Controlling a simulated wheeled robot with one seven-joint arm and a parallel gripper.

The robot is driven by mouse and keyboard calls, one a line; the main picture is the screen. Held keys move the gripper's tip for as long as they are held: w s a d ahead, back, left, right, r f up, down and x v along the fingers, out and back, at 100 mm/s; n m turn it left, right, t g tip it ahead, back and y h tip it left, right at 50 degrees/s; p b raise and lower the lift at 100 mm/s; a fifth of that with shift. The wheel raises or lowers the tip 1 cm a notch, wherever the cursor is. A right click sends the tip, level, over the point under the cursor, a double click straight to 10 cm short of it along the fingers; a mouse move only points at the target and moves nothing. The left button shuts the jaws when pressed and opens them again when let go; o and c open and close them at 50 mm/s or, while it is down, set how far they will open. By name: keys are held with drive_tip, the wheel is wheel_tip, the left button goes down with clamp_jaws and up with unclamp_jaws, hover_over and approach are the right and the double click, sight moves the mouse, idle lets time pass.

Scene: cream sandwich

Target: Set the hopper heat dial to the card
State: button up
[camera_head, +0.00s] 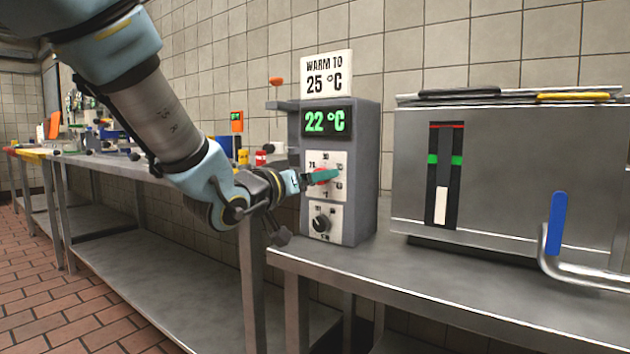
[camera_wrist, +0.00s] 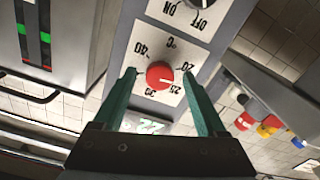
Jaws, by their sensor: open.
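The hopper unit (camera_head: 362,205) is a grey box on the steel counter. The card (camera_head: 326,76) on top reads "WARM TO 25 °C". The green display (camera_head: 328,122) reads 22 °C. The round red heat dial (camera_wrist: 160,75) is on a white scale plate (camera_wrist: 150,50), upside down in the wrist view, with 20, 25, 30 and 40 around it. Its pale mark points to the right there, near 25. My gripper (camera_wrist: 158,76) is open, one teal finger on each side of the dial, with gaps visible. In the head view my gripper (camera_head: 322,176) partly covers the dial.
A black ON/OFF knob (camera_head: 320,221) sits below the dial plate. A large steel machine (camera_head: 510,185) with a blue-handled lever (camera_head: 557,222) stands to the right. Bottles (camera_head: 242,155) stand left, behind my arm. The front counter strip is clear.

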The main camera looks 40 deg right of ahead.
drive_tip(key=shift+d, duration=0.2)
clamp_jaws()
idle(0.6)
